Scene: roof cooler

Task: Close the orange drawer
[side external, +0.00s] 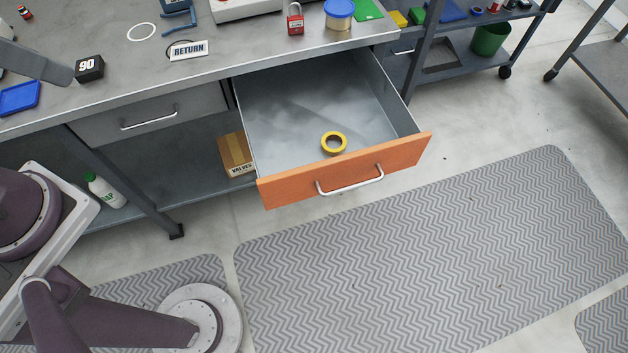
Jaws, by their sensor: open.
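The orange drawer (345,172) is pulled far out from under the workbench. Its orange front has a silver bar handle (350,181) facing the floor mat. The grey inside of the drawer is open to view, and a yellow tape roll (333,143) lies in it near the front panel. My gripper is not visible in the side external view; only parts of my arm show at the lower left, apart from the drawer.
A grey drawer (140,122) to the left is shut. A cardboard box (237,155) and a white bottle (104,190) are on the lower shelf. The workbench top (120,70) holds several items. The patterned mat (440,255) before the drawer is clear.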

